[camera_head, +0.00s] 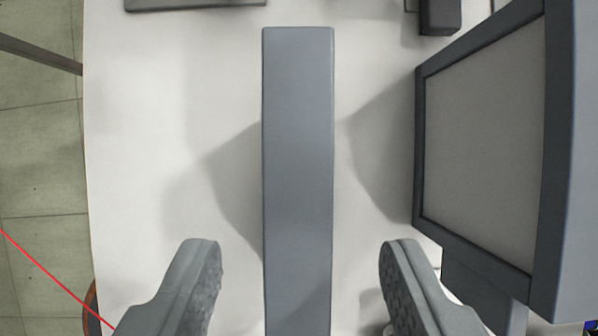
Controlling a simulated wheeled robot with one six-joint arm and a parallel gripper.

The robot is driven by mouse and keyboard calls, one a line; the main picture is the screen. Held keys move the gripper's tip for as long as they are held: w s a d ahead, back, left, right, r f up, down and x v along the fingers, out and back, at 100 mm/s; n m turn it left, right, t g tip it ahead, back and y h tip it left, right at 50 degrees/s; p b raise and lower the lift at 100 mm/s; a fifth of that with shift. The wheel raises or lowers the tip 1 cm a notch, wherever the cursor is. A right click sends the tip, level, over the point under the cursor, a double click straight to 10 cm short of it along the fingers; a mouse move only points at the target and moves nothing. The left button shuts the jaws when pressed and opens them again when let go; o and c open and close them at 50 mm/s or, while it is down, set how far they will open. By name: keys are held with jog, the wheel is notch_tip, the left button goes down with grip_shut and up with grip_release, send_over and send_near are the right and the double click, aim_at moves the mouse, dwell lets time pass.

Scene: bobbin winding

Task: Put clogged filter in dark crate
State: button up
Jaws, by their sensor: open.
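My gripper (300,252) is open. Its two fingers stand apart on either side of a long blue-grey bar-shaped thing (298,150), with a gap on both sides. The bar has a plain smooth face and runs off the bottom edge; it may be a filter seen edge-on, but I cannot tell. At the right, a framed panel (485,150) with a dark grey frame and a dull grey face stands tilted in view; it looks like a filter, though whether it is clogged is unclear. No dark crate can be made out.
A white table top (150,130) lies below, with bare room left of the bar. A dark block (438,15) is at the top right, and a flat grey thing (195,4) is at the top left. Tiled floor (40,150) shows beyond the left table edge.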

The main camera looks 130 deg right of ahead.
aim_at(298, 259)
jog(key=shift+x, duration=2.85)
jog(key=shift+s+f, duration=0.2)
jog(key=shift+f, duration=0.1)
grip_shut()
